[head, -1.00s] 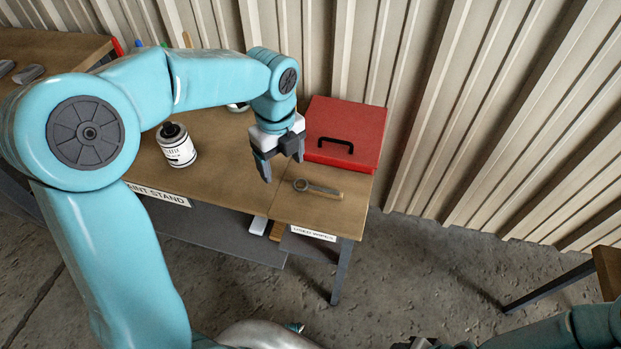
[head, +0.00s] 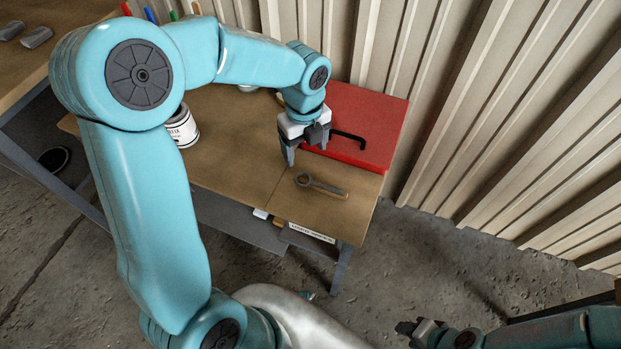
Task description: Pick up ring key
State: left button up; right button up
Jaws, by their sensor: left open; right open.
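The ring key (head: 321,186) is a small grey wrench with a ring at its left end. It lies flat on the wooden bench top (head: 235,165), near the bench's right front corner. My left gripper (head: 304,157) is open and points down above the bench, just behind the ring end and apart from it. Its jaws hold nothing that I can see. My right gripper (head: 405,330) is low at the bottom right, away from the bench, open and small in view.
A red box (head: 375,115) with a black handle stands right behind the ring key, close to my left gripper. A white labelled can (head: 184,128) stands to the left, partly hidden by my arm. A corrugated wall (head: 480,110) rises behind.

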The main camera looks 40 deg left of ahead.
aim_at(304, 179)
pick_arm(q)
notch_tip(304, 179, down, 4)
jog(key=shift+a+r, duration=0.1)
jog(key=shift+r, duration=0.05)
jog(key=shift+s+f, duration=0.2)
jog(key=shift+f, duration=0.3)
jog(key=f, duration=0.2)
jog(key=f+b, duration=0.1)
jog(key=f, duration=0.1)
jog(key=shift+s+f, duration=0.2)
jog(key=shift+f, duration=0.15)
jog(key=shift+w+f, duration=0.1)
jog(key=shift+f, duration=0.15)
jog(key=shift+f, duration=0.2)
jog(key=c, duration=1.1)
